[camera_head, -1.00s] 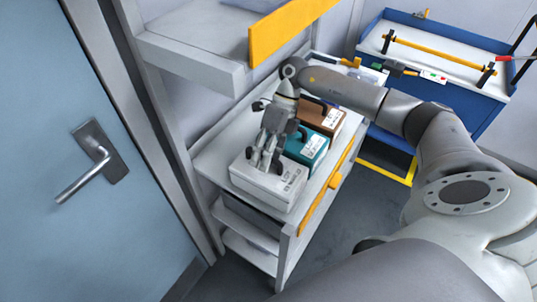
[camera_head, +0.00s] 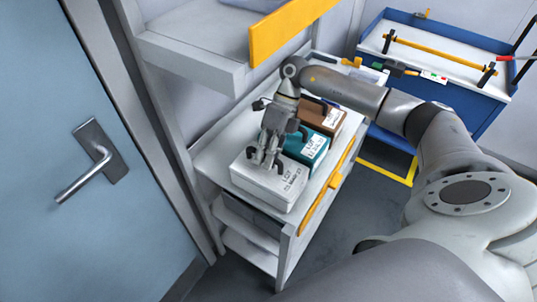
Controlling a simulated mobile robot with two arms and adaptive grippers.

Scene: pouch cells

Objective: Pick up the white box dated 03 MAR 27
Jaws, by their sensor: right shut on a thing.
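A white box (camera_head: 268,188) sits at the near end of the shelf unit's top; its front label reads LOT and what looks like 03 MAR 27. My right gripper (camera_head: 266,163) is over this box, pointing down, its fingers shut at the box's top, where they hide what they hold, likely its handle. The box looks level and I cannot see a gap under it. A teal box (camera_head: 312,150) with a white label stands right behind it, and a brown box (camera_head: 328,122) behind that. My left gripper is not in view.
The boxes stand on a grey shelf unit (camera_head: 217,155) with a yellow front strip (camera_head: 325,190). A shelf with a yellow edge (camera_head: 290,28) hangs above. A blue cart (camera_head: 465,108) stands at the back right. A blue door (camera_head: 60,130) is on the left.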

